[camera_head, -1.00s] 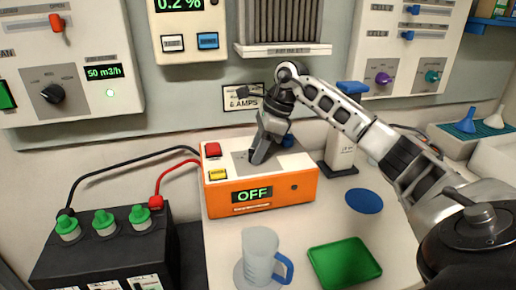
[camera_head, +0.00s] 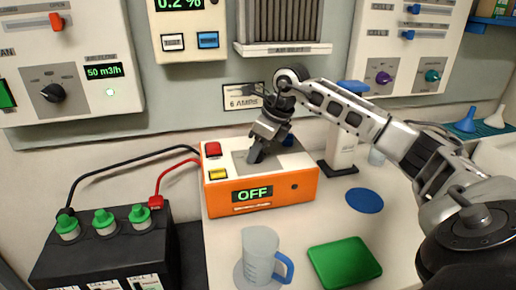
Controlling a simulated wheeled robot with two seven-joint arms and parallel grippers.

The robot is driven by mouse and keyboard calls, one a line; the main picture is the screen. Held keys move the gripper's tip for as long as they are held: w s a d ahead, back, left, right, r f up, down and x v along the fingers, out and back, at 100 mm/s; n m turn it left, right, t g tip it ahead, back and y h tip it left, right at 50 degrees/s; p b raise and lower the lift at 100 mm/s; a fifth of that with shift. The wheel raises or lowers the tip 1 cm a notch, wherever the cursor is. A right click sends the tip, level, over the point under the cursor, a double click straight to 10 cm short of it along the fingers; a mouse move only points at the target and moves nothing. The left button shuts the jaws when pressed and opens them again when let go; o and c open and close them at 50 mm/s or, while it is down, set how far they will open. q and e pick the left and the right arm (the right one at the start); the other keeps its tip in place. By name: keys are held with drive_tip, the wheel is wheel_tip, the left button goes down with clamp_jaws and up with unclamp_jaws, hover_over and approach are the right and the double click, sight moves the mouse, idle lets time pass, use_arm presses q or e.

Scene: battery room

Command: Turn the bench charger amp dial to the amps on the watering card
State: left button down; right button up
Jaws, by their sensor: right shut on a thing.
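The orange bench charger (camera_head: 225,200) stands on the bench, with a red and a yellow button on its top and a display (camera_head: 252,194) reading OFF. My right gripper (camera_head: 257,155) reaches down onto the grey dial plate (camera_head: 240,166) on its top and is shut on the amp dial, which the fingers hide. The watering card (camera_head: 240,101) hangs on the wall behind and shows "6 AMPS"; its upper line is partly covered by my wrist. My left gripper is not in view.
A black battery (camera_head: 105,255) with green caps stands at left, joined by black and red cables. A measuring jug (camera_head: 260,255), a green tray (camera_head: 345,262) and a blue disc (camera_head: 364,200) lie in front and right. Wall panels hang above.

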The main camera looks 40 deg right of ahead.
drive_tip(key=m+h, duration=0.1)
drive_tip(key=m, duration=0.3)
drive_tip(key=shift+a+m+h, duration=0.15)
drive_tip(key=shift+m+h, duration=0.15)
drive_tip(key=shift+h, duration=0.1)
drive_tip(key=m+h, duration=0.1)
drive_tip(key=m, duration=0.4)
drive_tip(key=shift+a+h, duration=0.1)
drive_tip(key=shift+h, duration=0.3)
drive_tip(key=shift+m, duration=0.3)
drive_tip(key=o, duration=1)
drive_tip(key=shift+c, duration=0.2)
drive_tip(key=v, duration=1.6)
drive_tip(key=shift+w+a, duration=0.1)
drive_tip(key=shift+a, duration=0.1)
